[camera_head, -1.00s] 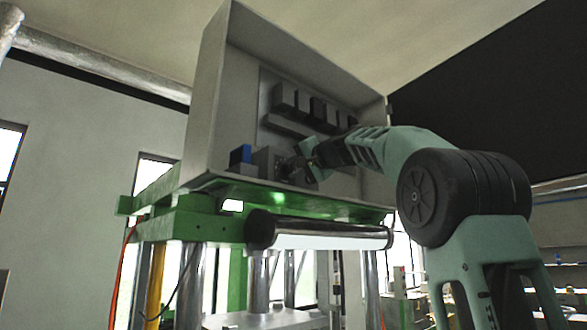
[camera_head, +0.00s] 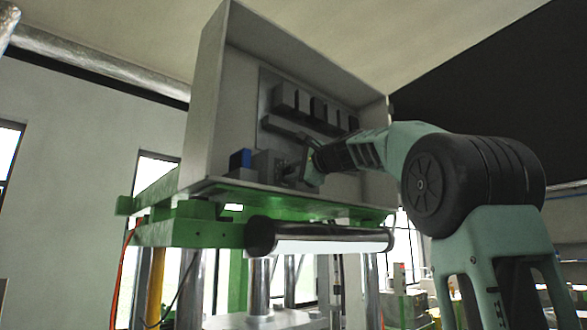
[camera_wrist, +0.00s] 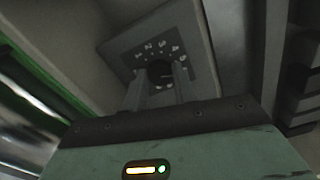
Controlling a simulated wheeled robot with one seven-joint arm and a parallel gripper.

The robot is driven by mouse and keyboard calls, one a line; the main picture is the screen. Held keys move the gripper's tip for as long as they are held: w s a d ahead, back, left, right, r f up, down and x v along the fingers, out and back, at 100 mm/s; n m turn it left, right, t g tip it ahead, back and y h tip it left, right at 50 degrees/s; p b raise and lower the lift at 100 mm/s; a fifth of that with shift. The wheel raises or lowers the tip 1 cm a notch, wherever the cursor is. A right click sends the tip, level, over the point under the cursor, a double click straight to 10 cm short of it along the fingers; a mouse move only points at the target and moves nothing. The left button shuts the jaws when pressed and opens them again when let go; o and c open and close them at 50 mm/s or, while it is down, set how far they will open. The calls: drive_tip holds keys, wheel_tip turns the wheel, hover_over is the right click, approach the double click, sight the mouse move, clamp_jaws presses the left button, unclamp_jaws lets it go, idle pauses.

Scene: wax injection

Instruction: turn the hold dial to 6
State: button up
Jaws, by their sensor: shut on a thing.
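The hold dial (camera_wrist: 158,69) is a dark round knob on a grey square plate (camera_wrist: 118,46) with pale markings around it, in the upper middle of the wrist view. In the head view my gripper (camera_head: 291,172) reaches the front of a small grey box (camera_head: 267,164) low inside the open cabinet. The knob itself is hidden there by the gripper.
The open grey cabinet (camera_head: 207,110) has side walls around the work area. A blue-topped block (camera_head: 240,160) stands left of the grey box. Several dark modules (camera_head: 303,105) sit above the gripper. A green frame (camera_head: 200,233) and horizontal cylinder (camera_head: 320,236) lie below.

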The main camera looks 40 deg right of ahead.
drive_tip(key=shift+m, duration=0.7)
drive_tip(key=shift+d, duration=0.1)
drive_tip(key=o, duration=1)
drive_tip(key=shift+c, duration=0.2)
drive_tip(key=shift+s, duration=0.1)
drive_tip(key=s+a+b, duration=0.1)
drive_tip(key=s+b, duration=0.5)
drive_tip(key=s, duration=1.1)
drive_tip(key=shift+s, duration=0.15)
